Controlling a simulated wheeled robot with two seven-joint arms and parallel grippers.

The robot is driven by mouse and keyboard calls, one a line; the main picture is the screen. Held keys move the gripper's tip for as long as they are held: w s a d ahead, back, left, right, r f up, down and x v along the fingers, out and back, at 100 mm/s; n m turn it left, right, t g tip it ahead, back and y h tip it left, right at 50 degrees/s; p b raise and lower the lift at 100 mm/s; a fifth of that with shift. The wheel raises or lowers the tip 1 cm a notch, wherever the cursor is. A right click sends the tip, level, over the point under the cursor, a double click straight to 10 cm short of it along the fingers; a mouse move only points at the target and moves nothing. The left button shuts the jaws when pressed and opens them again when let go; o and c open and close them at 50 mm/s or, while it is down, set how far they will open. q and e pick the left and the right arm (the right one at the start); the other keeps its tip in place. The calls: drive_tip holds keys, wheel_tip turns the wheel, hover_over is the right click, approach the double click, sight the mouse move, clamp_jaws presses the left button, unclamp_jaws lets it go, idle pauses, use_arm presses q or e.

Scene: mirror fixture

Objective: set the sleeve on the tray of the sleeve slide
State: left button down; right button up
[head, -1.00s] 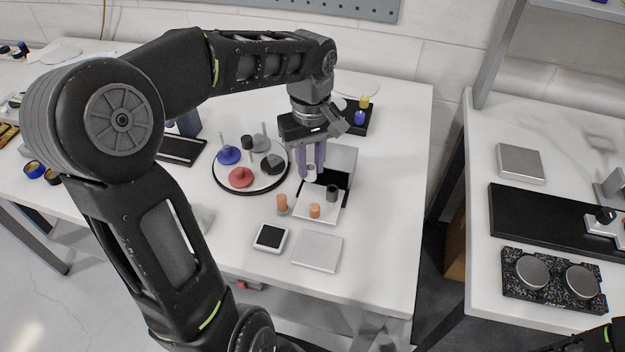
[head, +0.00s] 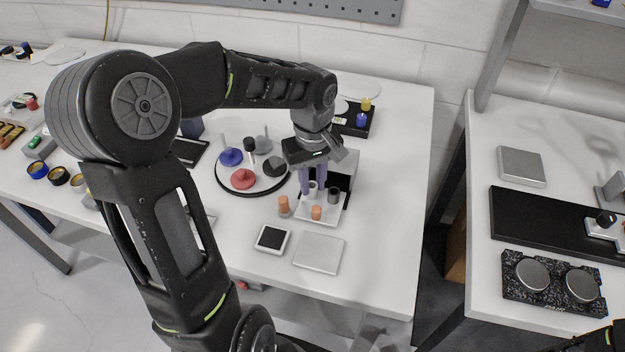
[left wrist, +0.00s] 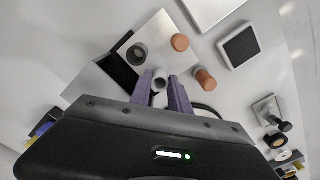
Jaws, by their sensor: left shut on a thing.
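My left gripper (head: 312,190) points down with its purple fingers shut on a small pale hollow sleeve (head: 313,187). The sleeve also shows between the fingertips in the left wrist view (left wrist: 160,83). It is upright at the near side of the sleeve slide's grey box (head: 343,165), over or at the back of the white tray (head: 318,220). I cannot tell whether it touches the tray. A dark grey hollow cylinder (head: 334,195) stands just right of it, and an orange cylinder (head: 316,212) stands on the tray in front.
Another orange cylinder (head: 284,204) stands left of the tray. A round dark-rimmed plate (head: 250,189) with coloured pieces lies further left. A small black-screened device (head: 272,239) and a flat grey plate (head: 318,253) lie in front. The table's right side is clear.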

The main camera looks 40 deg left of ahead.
use_arm(q)
drive_tip(key=shift+f, duration=0.15)
drive_tip(key=c, duration=1.2)
unclamp_jaws()
drive_tip(key=shift+c, duration=0.2)
wheel_tip(320, 180, up, 12)
drive_tip(key=shift+r+b, duration=0.2)
drive_tip(key=shift+b, duration=0.1)
